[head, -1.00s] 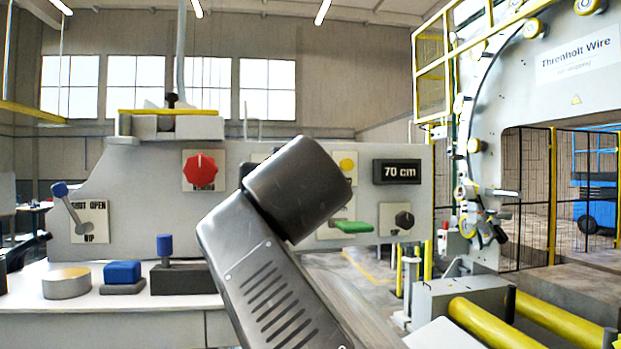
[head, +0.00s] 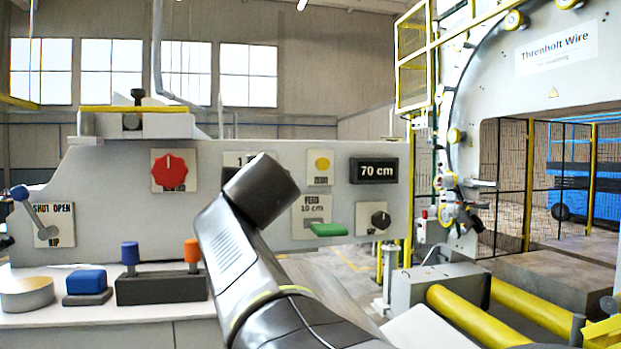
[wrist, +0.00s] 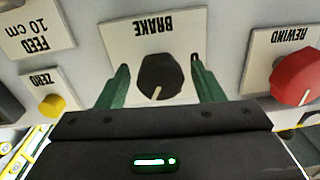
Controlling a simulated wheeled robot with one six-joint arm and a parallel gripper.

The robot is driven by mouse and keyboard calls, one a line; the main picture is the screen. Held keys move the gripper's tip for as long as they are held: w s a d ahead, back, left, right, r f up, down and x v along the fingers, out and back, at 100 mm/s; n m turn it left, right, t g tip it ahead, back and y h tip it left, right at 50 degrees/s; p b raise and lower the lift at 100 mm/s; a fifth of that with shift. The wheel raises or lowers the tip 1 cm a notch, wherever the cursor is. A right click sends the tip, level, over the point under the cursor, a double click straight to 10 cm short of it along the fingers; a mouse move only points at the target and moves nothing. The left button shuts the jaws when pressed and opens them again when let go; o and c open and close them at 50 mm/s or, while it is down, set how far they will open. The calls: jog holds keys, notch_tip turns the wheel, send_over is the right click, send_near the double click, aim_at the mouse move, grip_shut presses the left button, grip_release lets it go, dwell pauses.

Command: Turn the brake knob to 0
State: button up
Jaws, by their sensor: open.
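The brake knob (wrist: 160,77) is black and round, on a cream plate lettered BRAKE (wrist: 153,27), upside down in the wrist view. Its white pointer line runs toward the bottom of that view, tilted slightly left. My gripper (wrist: 159,66) is open, with one green finger on each side of the knob. I see gaps between the fingers and the knob; whether they touch it at depth I cannot tell. No scale figures are readable in the wrist view.
The red rewind knob (wrist: 295,80) is close on one side of the brake plate, the yellow zero button (wrist: 52,105) on the other. The panel also has a green feed lever (head: 329,230), a 70 cm display (head: 374,170) and another black knob (head: 380,220).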

jog(key=c, duration=1)
jog(key=shift+o, duration=0.2)
